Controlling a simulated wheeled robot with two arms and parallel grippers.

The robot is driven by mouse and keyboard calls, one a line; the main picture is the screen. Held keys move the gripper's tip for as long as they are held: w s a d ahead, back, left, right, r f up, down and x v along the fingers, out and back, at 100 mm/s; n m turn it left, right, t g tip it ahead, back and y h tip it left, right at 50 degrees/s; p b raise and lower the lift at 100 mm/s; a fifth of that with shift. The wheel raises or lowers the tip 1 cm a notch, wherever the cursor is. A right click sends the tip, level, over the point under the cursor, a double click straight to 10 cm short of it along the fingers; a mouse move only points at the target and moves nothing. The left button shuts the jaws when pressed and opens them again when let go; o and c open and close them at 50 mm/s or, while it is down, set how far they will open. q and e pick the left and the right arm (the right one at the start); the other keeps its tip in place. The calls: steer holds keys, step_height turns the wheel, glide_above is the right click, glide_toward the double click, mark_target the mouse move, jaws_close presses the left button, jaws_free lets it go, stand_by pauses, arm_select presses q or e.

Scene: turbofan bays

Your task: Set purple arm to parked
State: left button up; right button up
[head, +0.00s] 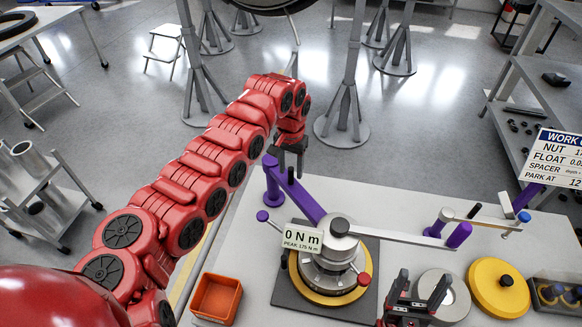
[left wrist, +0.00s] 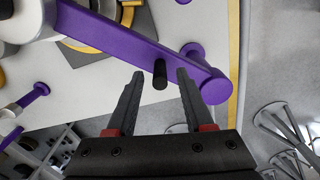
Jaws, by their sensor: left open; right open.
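The purple arm (head: 303,198) runs from the round hub (head: 338,226) of the bench fixture up and left to a purple post (head: 271,166). In the left wrist view the purple arm (left wrist: 130,45) crosses the top, with a black peg (left wrist: 160,76) standing on it near its rounded end. My left gripper (head: 288,160) is over the arm's outer end. In the left wrist view its open fingers (left wrist: 158,78) stand either side of the peg, with gaps visible. My right gripper (head: 418,290) is open and empty at the bench's front, near a grey disc.
A readout (head: 302,238) shows 0 N m. A grey bar runs right from the hub to another purple post (head: 459,235). An orange bin (head: 216,298), grey disc (head: 443,297) and yellow disc (head: 498,287) are on the bench (head: 240,250). A work order sign (head: 557,158) reads PARK AT 12, partly cut off.

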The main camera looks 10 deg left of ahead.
arm_select(q)
steer(key=shift+f+p, duration=0.35)
steer(key=shift+f, duration=0.9)
jaws_close()
stand_by(0.5)
